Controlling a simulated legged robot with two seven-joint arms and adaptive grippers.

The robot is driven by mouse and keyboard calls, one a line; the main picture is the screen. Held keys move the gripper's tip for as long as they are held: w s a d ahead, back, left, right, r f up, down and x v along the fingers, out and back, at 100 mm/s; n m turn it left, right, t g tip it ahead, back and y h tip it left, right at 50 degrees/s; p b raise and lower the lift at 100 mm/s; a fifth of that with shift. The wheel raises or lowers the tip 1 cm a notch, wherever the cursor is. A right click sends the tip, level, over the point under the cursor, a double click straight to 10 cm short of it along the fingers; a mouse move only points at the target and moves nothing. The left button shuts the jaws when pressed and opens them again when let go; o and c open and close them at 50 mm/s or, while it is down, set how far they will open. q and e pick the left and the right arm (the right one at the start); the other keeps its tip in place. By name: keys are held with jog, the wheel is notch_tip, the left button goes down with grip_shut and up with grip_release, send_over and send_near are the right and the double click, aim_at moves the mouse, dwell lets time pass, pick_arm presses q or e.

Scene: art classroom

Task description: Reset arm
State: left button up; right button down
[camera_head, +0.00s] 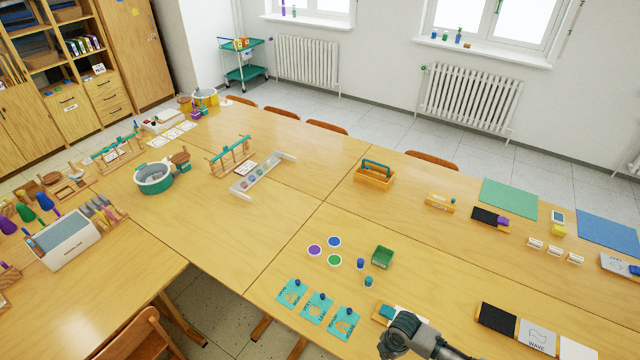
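A dark grey, rounded part of my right arm shows at the bottom edge, right of the middle, in the head view. It lies in front of the near table (440,275) and partly covers a white item with a teal part (387,312). No fingertips can be made out on it, and its lower end is cut off by the frame. My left arm and gripper are not in view.
A chair (137,335) stands lower left.

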jog(key=s+a+r+m+t+y, duration=0.2)
jog(key=s+a+r+m, duration=0.1)
jog(key=s+a+m, duration=0.6)
jog(key=s+d+r+m+t+h, duration=0.1)
jog(key=s+d+r+m+h, duration=0.2)
jog(key=s+d+m, duration=0.65)
notch_tip(320, 180, down, 30)
jog(key=s+m+g+b, duration=0.1)
jog(key=m+b, duration=0.1)
jog(key=b, duration=0.1)
pick_arm(q)
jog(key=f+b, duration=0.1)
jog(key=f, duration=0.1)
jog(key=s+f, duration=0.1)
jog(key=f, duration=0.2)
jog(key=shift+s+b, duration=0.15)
jog(key=shift+b, duration=0.25)
pick_arm(e)
jog(key=s+d+f, duration=0.2)
jog(key=s+f, duration=0.6)
jog(key=s+d+f+g, duration=0.1)
jog(key=s+f, duration=0.8)
jog(key=shift+s+d, duration=0.2)
jog(key=shift+d, duration=0.15)
